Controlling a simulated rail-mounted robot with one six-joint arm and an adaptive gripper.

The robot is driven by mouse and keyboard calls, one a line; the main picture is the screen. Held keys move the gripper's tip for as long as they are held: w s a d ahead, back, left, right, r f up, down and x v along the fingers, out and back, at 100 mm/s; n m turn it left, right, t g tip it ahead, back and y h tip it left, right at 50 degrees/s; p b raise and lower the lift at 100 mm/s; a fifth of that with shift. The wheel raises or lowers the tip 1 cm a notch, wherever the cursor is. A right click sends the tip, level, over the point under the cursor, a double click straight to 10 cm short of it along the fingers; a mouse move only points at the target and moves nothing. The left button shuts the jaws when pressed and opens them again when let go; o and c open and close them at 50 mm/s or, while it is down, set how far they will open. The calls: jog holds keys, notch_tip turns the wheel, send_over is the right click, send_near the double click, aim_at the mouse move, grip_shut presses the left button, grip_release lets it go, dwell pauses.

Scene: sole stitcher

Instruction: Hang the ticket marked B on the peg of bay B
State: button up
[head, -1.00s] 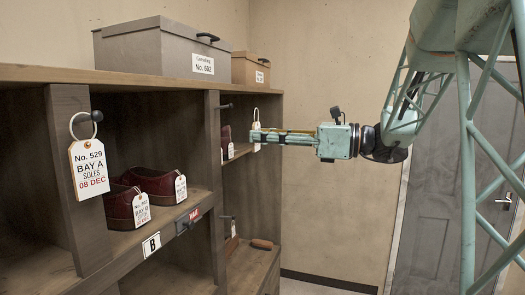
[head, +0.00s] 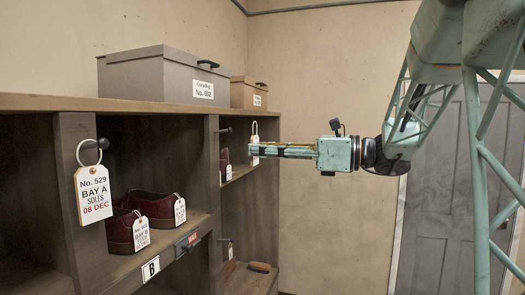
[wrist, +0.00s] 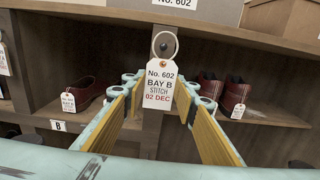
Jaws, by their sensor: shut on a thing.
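My gripper (head: 262,150) is shut on the white ticket (head: 255,152), which hangs upright at the fingertips. In the wrist view the ticket (wrist: 158,88) reads No. 602, BAY B, STITCH, 02 DEC. Its pale ring (wrist: 154,38) stands above the fingers, and a dark peg knob (wrist: 165,46) shows through the ring's opening. In the head view that peg (head: 225,130) sticks out from the post at the right of the bay with the B plate (head: 151,269). There the ring is still apart from the peg, out in front of it, at about its height.
A ticket for bay A (head: 93,194) hangs on the left post's peg. Dark red shoes with tags (head: 125,228) stand in the bay between the posts. A grey box (head: 150,78) and a brown box (head: 243,95) sit on top. The space before the shelf is clear.

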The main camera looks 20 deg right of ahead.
jog(key=shift+w+a, duration=0.15)
jog(key=shift+a, duration=0.05)
jog(key=shift+f+b+x, duration=0.2)
jog(key=shift+b+x, duration=0.2)
jog(key=shift+x, duration=1.8)
jog(key=shift+f+b+x, duration=0.2)
jog(key=shift+b+x, duration=0.2)
jog(key=shift+x, duration=1.8)
jog(key=shift+w+a+f, duration=0.3)
jog(key=shift+a+f, duration=0.05)
jog(key=shift+a, duration=0.1)
jog(key=shift+f, duration=0.1)
jog(key=o, duration=0.7)
jog(key=shift+o, duration=0.2)
jog(key=shift+d, duration=0.1)
jog(key=v, duration=1.1)
jog(key=shift+s+d, duration=0.2)
jog(key=shift+d, duration=0.1)
